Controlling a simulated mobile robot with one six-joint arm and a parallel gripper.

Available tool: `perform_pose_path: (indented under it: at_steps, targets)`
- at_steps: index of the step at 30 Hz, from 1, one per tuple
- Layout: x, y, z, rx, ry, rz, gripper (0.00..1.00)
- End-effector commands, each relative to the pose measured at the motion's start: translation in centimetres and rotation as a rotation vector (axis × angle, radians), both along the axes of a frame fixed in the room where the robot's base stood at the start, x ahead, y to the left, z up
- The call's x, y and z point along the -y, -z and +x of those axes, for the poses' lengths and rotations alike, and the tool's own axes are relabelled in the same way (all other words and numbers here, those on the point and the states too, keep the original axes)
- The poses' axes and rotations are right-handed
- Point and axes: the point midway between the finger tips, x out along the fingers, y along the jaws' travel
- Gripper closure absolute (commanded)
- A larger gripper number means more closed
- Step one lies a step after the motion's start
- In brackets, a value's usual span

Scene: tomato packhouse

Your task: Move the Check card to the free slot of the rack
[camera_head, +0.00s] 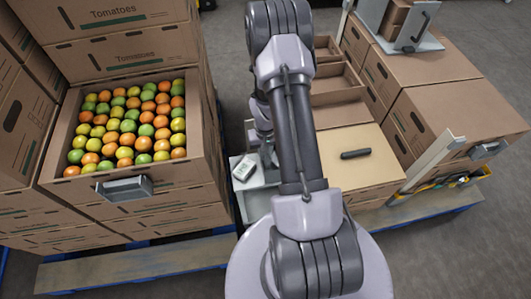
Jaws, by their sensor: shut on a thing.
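I cannot make out the Check card in this view. No rack can be told for certain. A grey metal holder (125,187) is fixed on the front of the open tomato carton, and another grey holder (488,150) sits on the side of a right-hand carton. I cannot read any card in either. My arm rises through the middle of the view and folds back down behind its own upper link. My gripper is hidden behind the arm, so its jaws and anything in them do not show.
An open carton of tomatoes (54,170) stands on stacked boxes at left. A small white device (244,168) lies on a pale surface beside my arm. A dark handle-like bar (356,154) lies on a tan box top (375,172). Closed cartons (455,110) stand at right. Grey floor shows in front.

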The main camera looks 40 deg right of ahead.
Motion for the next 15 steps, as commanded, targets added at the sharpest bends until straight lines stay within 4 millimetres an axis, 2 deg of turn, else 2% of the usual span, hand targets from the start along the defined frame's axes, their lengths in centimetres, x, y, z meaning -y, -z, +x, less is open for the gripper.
perform_pose_path:
  at_steps: [6, 7, 10, 11, 15]
  targets:
    - [0.01, 0.04, 0.02, 0.0, 0.0, 0.0, 1.0]
    - [0.01, 0.04, 0.02, 0.001, 0.0, -0.001, 0.82]
    - [0.01, 0.03, 0.02, 0.0, 0.0, 0.0, 0.63]
    - [0.01, 0.03, 0.02, 0.001, 0.0, -0.001, 0.59]
    - [0.01, 0.03, 0.02, 0.0, 0.0, 0.0, 0.59]
